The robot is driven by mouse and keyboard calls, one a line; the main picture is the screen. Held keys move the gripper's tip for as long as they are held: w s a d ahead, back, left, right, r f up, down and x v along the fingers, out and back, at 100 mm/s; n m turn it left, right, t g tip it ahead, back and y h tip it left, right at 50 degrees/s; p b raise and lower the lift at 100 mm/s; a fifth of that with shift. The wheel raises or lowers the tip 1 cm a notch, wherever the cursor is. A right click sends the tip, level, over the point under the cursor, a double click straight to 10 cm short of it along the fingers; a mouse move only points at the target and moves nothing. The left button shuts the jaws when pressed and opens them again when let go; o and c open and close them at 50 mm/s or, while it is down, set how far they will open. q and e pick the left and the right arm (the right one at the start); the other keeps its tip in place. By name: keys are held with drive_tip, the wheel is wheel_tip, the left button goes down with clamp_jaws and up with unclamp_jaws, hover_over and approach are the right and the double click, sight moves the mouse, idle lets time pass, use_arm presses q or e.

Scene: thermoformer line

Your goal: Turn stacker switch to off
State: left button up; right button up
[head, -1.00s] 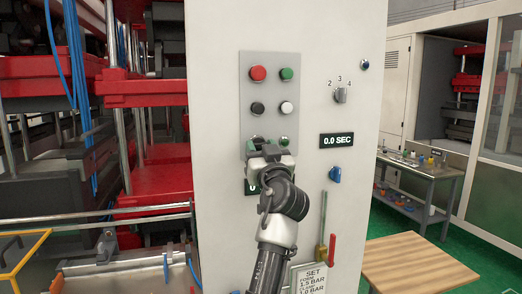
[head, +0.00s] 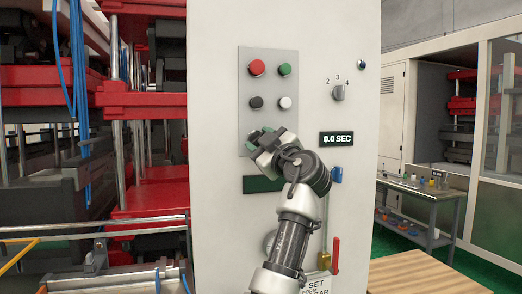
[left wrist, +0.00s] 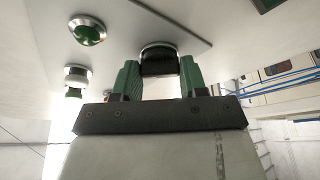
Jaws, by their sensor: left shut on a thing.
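A grey control panel (head: 270,82) is mounted on the white cabinet. A dark round knob (left wrist: 158,60) at its lower left sits between my left gripper's green fingertips in the left wrist view. In the head view my left gripper (head: 261,138) covers this knob, and its arm comes up from below right. The left gripper is shut on the knob. I cannot read a stacker label or tell the knob's position. A green lamp or button (left wrist: 87,28) is beside it in the left wrist view. My right gripper is not in view.
Above are red (head: 257,67), green (head: 285,69), black (head: 256,102) and white (head: 286,102) buttons. A 2-3-4 selector (head: 338,92), a timer display (head: 337,139) and a blue knob (head: 336,174) are to the right. A dark display (head: 262,184) sits below the panel.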

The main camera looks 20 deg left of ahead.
use_arm(q)
drive_tip(key=shift+d+r+n+g+h+p, duration=0.15)
drive_tip(key=shift+n+g+p, duration=0.55)
drive_tip(key=shift+n, duration=1.1)
drive_tip(key=shift+a+r+n+g+h+p, duration=0.2)
drive_tip(key=shift+n+g+p, duration=0.5)
drive_tip(key=shift+n, duration=1.1)
drive_tip(key=shift+d+r+n+g+h+p, duration=0.2)
drive_tip(key=shift+n+g+p, duration=0.5)
drive_tip(key=shift+n, duration=1.1)
drive_tip(key=shift+f, duration=0.15)
drive_tip(key=o, duration=0.9)
drive_tip(key=shift+w+f, duration=0.15)
